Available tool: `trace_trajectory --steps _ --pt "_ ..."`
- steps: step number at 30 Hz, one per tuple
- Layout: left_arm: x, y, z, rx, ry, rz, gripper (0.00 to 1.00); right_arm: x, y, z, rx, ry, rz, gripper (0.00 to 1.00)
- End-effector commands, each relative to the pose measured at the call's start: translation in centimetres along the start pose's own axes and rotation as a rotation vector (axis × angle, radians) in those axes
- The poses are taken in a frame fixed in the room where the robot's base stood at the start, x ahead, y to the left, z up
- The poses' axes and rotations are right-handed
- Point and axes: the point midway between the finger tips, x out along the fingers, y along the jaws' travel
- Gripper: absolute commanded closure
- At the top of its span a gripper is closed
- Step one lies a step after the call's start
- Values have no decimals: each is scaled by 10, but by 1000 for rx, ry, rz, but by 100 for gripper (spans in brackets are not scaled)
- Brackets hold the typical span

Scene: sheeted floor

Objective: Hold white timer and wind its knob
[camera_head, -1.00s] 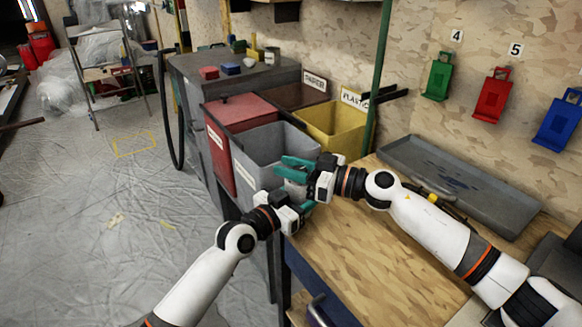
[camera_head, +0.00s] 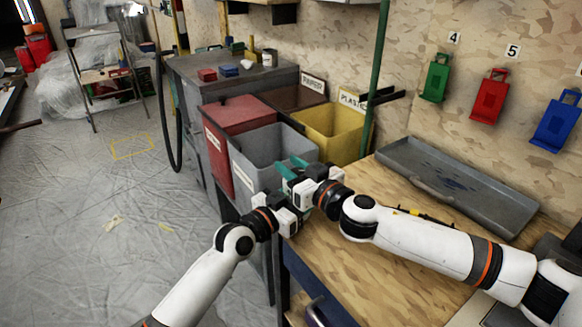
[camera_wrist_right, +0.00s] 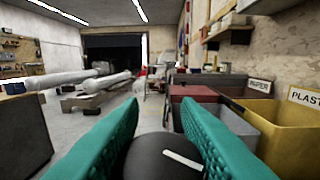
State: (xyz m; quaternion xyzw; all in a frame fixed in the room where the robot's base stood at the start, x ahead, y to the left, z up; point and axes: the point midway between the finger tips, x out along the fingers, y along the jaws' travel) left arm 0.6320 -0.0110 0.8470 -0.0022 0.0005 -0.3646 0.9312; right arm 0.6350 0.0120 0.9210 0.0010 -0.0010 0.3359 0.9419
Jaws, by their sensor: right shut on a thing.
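The timer's round black knob (camera_wrist_right: 150,160), with a white pointer line on it, shows in the right wrist view. My right gripper (camera_wrist_right: 159,115) is shut on this knob, one teal finger on each side. In the head view, my right gripper (camera_head: 290,170) is over the near edge of the grey bin, close to the table corner. My left gripper (camera_head: 285,205) is just below it, almost touching. Its fingers are mostly hidden, so its grip cannot be made out. The timer's white body cannot be told apart from the white gripper parts.
A grey bin (camera_head: 250,172), a red bin (camera_head: 215,150) and a yellow bin (camera_head: 350,145) stand beyond the grippers. A grey metal tray (camera_head: 480,205) lies at the back of the wooden table (camera_head: 345,270). The table's front part is clear.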

Motion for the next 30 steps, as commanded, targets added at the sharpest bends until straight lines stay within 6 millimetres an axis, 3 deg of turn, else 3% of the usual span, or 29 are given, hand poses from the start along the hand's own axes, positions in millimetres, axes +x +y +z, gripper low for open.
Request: trace_trajectory --steps 13,14,18,26,30 --pt "0 -1 -2 7 6 -1 72 0 -2 2 -3 -1 -16 93" --pt "0 -1 -2 7 6 -1 72 0 -2 2 -3 -1 -16 67" --pt "0 0 -2 6 5 -1 72 0 -2 1 -2 0 -15 48" --pt "0 0 -2 4 5 0 72 -1 -1 0 -1 2 -14 48" --pt "0 0 -2 4 4 0 72 -12 -2 -1 1 3 -15 48"
